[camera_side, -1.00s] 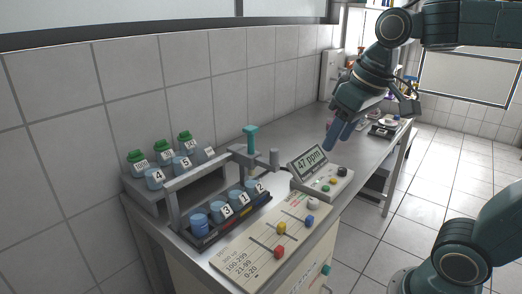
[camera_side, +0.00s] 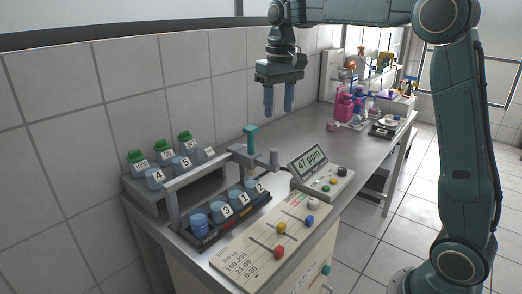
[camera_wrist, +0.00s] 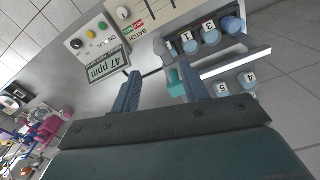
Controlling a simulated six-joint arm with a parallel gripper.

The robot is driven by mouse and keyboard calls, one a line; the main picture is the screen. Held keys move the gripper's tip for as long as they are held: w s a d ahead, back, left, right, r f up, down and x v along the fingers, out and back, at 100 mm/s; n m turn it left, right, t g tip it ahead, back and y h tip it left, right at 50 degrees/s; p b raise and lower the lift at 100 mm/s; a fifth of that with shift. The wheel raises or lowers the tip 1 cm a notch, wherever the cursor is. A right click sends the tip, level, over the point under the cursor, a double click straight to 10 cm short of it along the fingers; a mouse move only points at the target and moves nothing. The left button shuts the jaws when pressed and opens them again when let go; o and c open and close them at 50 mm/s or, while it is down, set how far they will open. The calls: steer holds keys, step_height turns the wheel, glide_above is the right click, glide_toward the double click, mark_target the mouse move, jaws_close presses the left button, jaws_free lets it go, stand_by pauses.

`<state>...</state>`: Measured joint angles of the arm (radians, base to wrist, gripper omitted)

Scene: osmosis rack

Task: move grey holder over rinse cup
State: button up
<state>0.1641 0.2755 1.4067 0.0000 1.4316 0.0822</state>
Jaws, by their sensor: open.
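The grey holder (camera_side: 250,155) sits on a grey rail, with a teal handle (camera_side: 250,134) standing up from it. The teal handle also shows in the wrist view (camera_wrist: 176,84). A slim probe hangs below the holder near the cup marked 2. A black tray (camera_side: 208,240) holds a row of cups marked 3, 1 and 2, plus a darker blue cup (camera_side: 199,223) at its near end with no number visible. I cannot tell which is the rinse cup. My gripper (camera_side: 279,110) is open and empty, pointing down, above and apart from the teal handle.
A meter (camera_side: 322,175) reading 47 ppm stands right of the holder. A slider board (camera_side: 265,240) lies in front. Green-capped bottles (camera_side: 160,155) and more cups stand on a rear step by the tiled wall. Pink bottles (camera_side: 345,105) stand at the far end.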

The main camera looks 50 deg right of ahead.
mark_target(275, 149)
steer(key=shift+w+d+f, duration=0.2)
steer(key=shift+w, duration=0.2)
steer(key=shift+w+d+f, duration=0.15)
steer(key=shift+w+f, duration=0.05)
steer(key=shift+w, duration=0.15)
steer(key=shift+f, duration=0.1)
steer(key=shift+f, duration=6.8)
steer(key=shift+c, duration=0.5)
jaws_close()
